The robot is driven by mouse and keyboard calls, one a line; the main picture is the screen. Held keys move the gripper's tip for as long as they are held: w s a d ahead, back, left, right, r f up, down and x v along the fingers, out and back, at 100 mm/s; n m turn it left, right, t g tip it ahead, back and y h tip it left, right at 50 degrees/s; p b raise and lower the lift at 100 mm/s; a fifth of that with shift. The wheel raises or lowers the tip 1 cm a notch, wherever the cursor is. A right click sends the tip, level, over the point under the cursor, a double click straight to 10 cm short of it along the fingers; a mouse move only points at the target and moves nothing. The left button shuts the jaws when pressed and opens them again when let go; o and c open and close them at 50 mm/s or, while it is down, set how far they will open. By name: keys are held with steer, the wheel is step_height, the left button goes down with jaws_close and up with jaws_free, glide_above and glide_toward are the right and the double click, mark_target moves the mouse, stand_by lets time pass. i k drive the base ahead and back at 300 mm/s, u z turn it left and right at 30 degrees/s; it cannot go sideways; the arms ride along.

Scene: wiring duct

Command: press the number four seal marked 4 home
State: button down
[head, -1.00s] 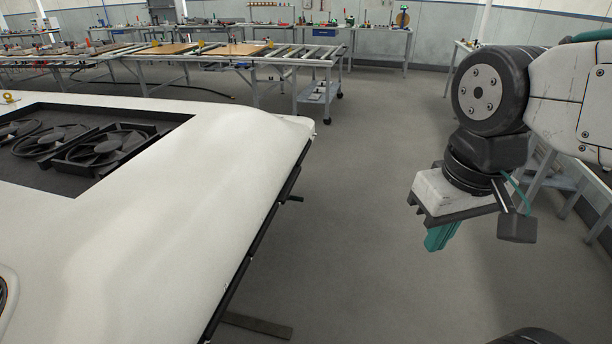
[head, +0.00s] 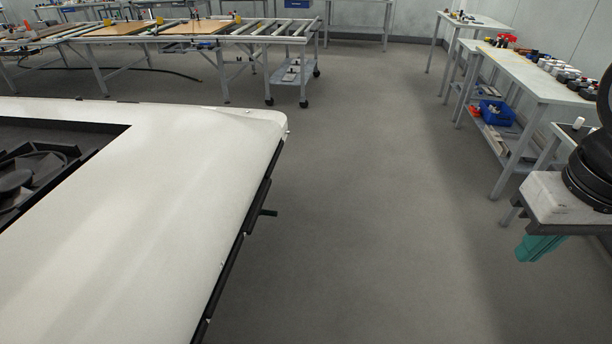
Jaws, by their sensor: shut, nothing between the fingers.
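No seal and no mark 4 can be made out in this view.
Grey benches (head: 540,85) with small parts and a blue bin (head: 497,112) stand at the right. A roller table (head: 270,35) stands at the back. The floor between is clear.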

mark_target(250, 224)
steer(key=u, duration=0.25)
steer(key=i, duration=1.05)
steer(key=u, duration=0.7)
